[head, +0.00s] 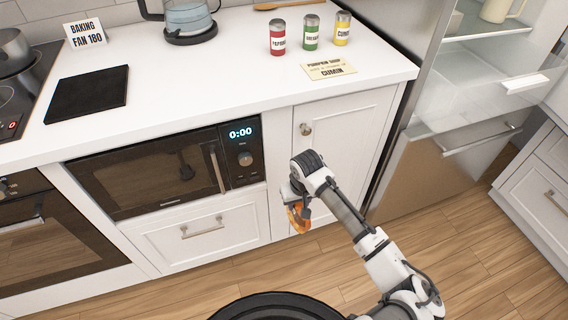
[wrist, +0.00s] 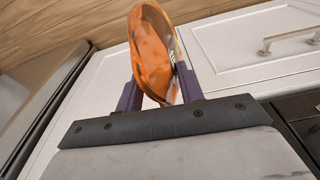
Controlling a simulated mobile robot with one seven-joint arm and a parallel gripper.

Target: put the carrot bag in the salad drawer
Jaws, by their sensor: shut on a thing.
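My gripper (wrist: 160,100) is shut on an orange bag, the carrot bag (wrist: 150,50), which sits between its two fingers in the wrist view. In the head view the carrot bag (head: 299,217) hangs below my gripper (head: 296,200), in front of the white lower cabinets and above the wood floor. The fridge stands open at the right, with a clear drawer (head: 490,90) inside it above a closed steel lower front (head: 450,165). I cannot tell which is the salad drawer. The gripper is well left of the fridge.
The white counter (head: 215,75) holds a kettle (head: 188,18), several spice tins, a note card (head: 329,70), a black board (head: 87,94) and a sign (head: 85,33). A microwave (head: 165,165) is built in below. The floor (head: 420,240) before the fridge is clear.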

